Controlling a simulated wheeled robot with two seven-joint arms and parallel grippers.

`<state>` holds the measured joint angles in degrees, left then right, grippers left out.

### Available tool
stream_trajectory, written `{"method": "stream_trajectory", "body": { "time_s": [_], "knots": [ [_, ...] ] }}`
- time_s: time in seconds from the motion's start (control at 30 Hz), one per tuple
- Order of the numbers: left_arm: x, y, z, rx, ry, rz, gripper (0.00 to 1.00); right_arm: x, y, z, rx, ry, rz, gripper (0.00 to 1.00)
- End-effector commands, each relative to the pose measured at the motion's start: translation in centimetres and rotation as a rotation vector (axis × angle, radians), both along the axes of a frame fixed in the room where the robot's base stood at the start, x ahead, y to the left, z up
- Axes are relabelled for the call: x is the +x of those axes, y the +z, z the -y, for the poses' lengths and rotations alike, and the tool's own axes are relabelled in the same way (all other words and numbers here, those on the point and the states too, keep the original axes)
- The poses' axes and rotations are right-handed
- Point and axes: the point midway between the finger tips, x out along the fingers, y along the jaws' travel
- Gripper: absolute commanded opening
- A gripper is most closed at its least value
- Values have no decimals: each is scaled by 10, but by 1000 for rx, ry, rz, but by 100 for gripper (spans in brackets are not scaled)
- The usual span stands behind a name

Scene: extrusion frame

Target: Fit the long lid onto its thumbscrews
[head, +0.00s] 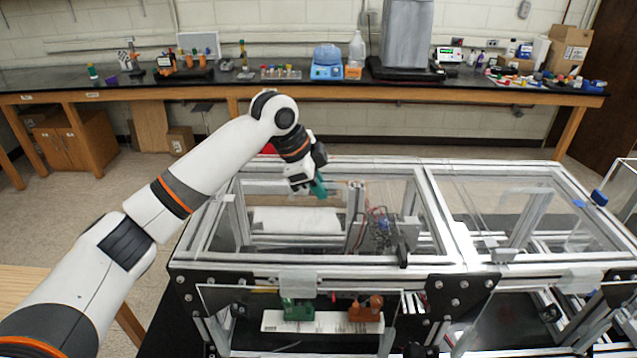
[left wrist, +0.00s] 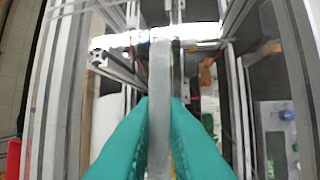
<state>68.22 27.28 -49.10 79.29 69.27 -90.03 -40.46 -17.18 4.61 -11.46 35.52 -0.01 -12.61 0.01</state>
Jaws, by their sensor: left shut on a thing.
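My left gripper (head: 318,187) is over the left bay of the metal frame, near its far rail. In the left wrist view its teal fingers (left wrist: 158,125) are shut on both sides of a long, narrow grey piece (left wrist: 160,75), seen nearly edge-on. It looks like the long lid, but its full outline is not clear in the head view. I cannot make out the lid's thumbscrews, nor whether the piece touches the frame. My right gripper is not in view.
The extrusion frame (head: 431,215) has two bays with clear panes. A white block (head: 297,220) and wiring (head: 380,228) sit inside. Green (head: 297,308) and orange (head: 366,309) items are at the front. A black-topped bench (head: 220,80) stands behind, across open floor.

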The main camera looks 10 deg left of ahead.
Motion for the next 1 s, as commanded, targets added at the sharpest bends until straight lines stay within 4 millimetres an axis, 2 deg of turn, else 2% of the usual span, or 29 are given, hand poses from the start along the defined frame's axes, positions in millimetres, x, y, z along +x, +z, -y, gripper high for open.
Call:
{"method": "stream_trajectory", "body": {
  "time_s": [0.1,0.13,0.27,0.53,0.67,0.77,1.0],
  "knots": [
    [1,0,0,-4,0,6,0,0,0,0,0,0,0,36],
    [1,1,0,-4,-1,7,16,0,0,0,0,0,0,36],
    [1,0,0,-2,0,5,37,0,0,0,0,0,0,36],
    [-1,-4,0,2,0,-4,37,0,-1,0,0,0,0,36],
    [-2,4,-3,-1,1,2,37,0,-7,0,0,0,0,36],
    [-6,17,-8,0,0,5,37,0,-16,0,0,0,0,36],
    [-19,65,-26,-1,0,8,37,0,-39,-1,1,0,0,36]
  ]
}}
